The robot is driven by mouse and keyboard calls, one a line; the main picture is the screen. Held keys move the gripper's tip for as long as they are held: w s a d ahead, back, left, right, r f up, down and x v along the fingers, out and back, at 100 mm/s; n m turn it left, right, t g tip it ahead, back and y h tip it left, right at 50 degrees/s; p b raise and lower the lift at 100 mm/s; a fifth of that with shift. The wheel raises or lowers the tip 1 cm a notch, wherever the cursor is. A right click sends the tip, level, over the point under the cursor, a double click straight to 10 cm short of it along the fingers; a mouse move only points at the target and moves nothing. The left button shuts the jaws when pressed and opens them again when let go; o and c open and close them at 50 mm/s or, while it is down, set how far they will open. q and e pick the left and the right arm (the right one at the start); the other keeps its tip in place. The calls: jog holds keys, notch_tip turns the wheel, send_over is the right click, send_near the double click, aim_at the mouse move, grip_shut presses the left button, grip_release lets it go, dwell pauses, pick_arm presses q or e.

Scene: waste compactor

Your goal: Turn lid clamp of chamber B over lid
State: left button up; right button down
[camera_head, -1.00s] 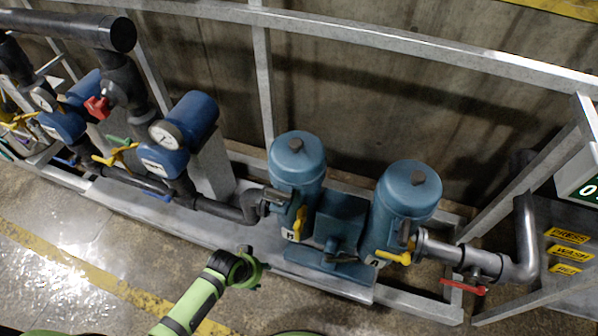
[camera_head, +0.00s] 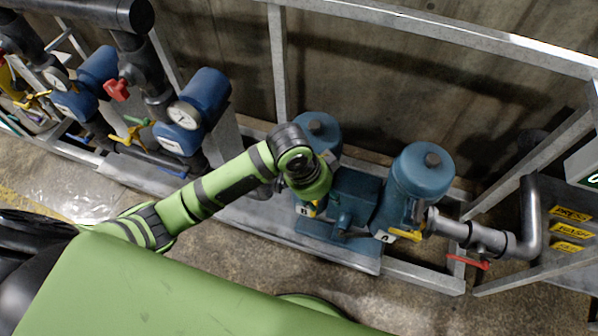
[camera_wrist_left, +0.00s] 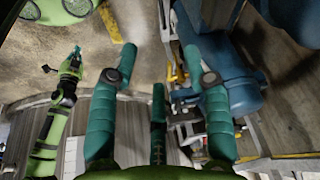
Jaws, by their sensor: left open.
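Two blue cylindrical chambers stand side by side in the head view: a left one (camera_head: 318,126), partly hidden by my arm, and a right one (camera_head: 424,174). Each carries a yellow-handled part low at its front: left (camera_head: 311,209), right (camera_head: 405,235). The small white labels are too small to read, so I cannot tell which is chamber B. My left gripper (camera_head: 312,184) is in front of the left chamber; its fingers are hidden there. In the left wrist view it (camera_wrist_left: 159,65) is open and empty, beside blue chamber parts (camera_wrist_left: 236,85). My right gripper (camera_wrist_left: 75,60) shows small there.
A grey pipe with a red handle (camera_head: 470,262) joins the right chamber. Blue gauge units (camera_head: 203,105) and dark pipes stand on the left. A metal frame rail (camera_head: 420,25) runs behind. The floor in front is clear.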

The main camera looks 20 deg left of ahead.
pick_arm(q)
jog(key=w+a+r+m+y, duration=0.1)
jog(key=a, duration=0.1)
jog(key=w+a+r+m+g+y, duration=0.1)
jog(key=a+r+m, duration=0.1)
jog(key=w+a+r+m+y, duration=0.1)
jog(key=w+a+r, duration=0.1)
jog(key=shift+a+r, duration=0.25)
jog(key=shift+a, duration=0.1)
jog(key=shift+a+m+g+p, duration=0.15)
jog(key=shift+m+g+p, duration=0.15)
jog(key=shift+f, duration=0.4)
jog(key=shift+f+p, duration=0.45)
jog(key=shift+f, duration=2.6)
grip_shut()
